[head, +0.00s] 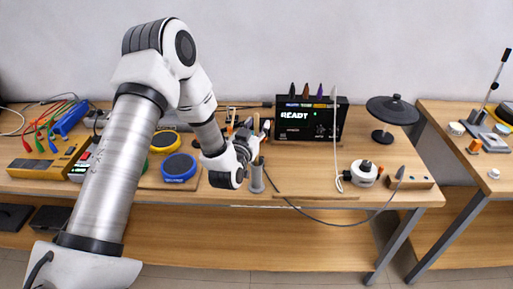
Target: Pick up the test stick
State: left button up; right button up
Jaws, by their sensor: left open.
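My left gripper (253,133) is open above the front middle of the wooden table, its fingers pointing away from me. An upright grey cylindrical holder (257,180) stands just below and beside the fingers. A thin tan stick, likely the test stick (257,158), rises from this holder next to the gripper. Its upper part is partly hidden by the fingers, and I cannot tell whether they touch it. A blue round pad (179,167) and a yellow round pad (165,141) lie left of the gripper. My right gripper is not in view.
A black device (311,131) reading "READY" stands behind, right of the gripper. A black disc stand (392,112), a white round device (364,173) and a wooden block (415,182) are farther right. A dark cable (325,222) droops over the front edge. A yellow meter (48,163) lies left.

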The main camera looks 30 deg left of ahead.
pick_arm(q)
jog(key=shift+s+d+r, duration=0.15)
jog(key=shift+s, duration=0.05)
grip_shut()
jog(key=shift+w+r, duration=0.1)
jog(key=shift+r, duration=0.2)
notch_tip(320, 180, up, 17)
jog(key=b, duration=0.2)
jog(key=shift+r, duration=0.15)
